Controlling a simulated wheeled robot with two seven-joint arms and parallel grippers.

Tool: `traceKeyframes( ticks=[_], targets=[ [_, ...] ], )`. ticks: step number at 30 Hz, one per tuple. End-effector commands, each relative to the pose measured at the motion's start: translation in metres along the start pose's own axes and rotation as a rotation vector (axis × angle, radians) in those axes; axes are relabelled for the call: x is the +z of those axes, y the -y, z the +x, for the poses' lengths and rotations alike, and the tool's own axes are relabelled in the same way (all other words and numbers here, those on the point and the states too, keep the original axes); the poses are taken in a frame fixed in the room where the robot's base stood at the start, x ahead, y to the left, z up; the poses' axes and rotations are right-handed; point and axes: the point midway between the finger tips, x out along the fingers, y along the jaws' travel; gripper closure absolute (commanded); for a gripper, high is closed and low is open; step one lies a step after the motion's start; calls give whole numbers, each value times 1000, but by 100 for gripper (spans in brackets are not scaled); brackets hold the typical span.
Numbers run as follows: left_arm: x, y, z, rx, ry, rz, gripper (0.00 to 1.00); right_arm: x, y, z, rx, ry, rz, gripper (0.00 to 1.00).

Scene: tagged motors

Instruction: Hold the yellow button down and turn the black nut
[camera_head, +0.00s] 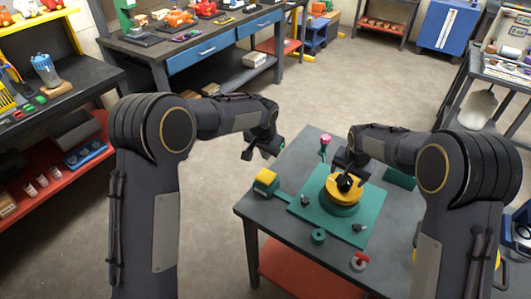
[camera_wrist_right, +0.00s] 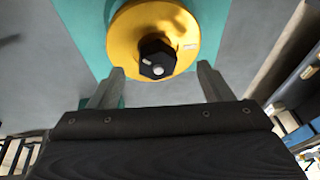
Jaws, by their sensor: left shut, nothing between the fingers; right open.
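The black nut (camera_head: 346,182) sits in the middle of a round yellow disc (camera_head: 330,190) on a green base on the table. In the right wrist view the nut (camera_wrist_right: 158,62) is a dark hexagon with a light centre. My right gripper (camera_wrist_right: 161,72) is open, its fingers spread on either side of the nut and apart from it. A yellow-topped block (camera_head: 266,176), which looks like the yellow button, stands at the table's left edge, joined to the green plate. My left gripper (camera_head: 248,154) is shut and empty, in the air beyond and left of this block.
The green plate (camera_head: 302,207) lies on the grey table (camera_head: 295,239). A pink-topped post (camera_head: 324,143), a green ring (camera_head: 318,237) and a red-and-grey part (camera_head: 359,261) stand around the disc. Workbenches line the room; the floor left of the table is clear.

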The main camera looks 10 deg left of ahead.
Motion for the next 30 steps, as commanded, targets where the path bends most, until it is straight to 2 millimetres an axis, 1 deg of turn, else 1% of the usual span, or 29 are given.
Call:
traceKeyframes(
  ticks=[1, 15, 30],
  targets=[
    [-2, 1, -6, 0, 0, 0, 100, -3, 1, -9, -1, -1, 0, 27],
    [-9, 4, -32, 0, 0, 0, 100, -15, 6, -52, 0, 0, 0, 27],
    [-9, 4, -33, 0, 0, -1, 100, -15, 6, -54, 0, 1, 1, 27]
  ],
)
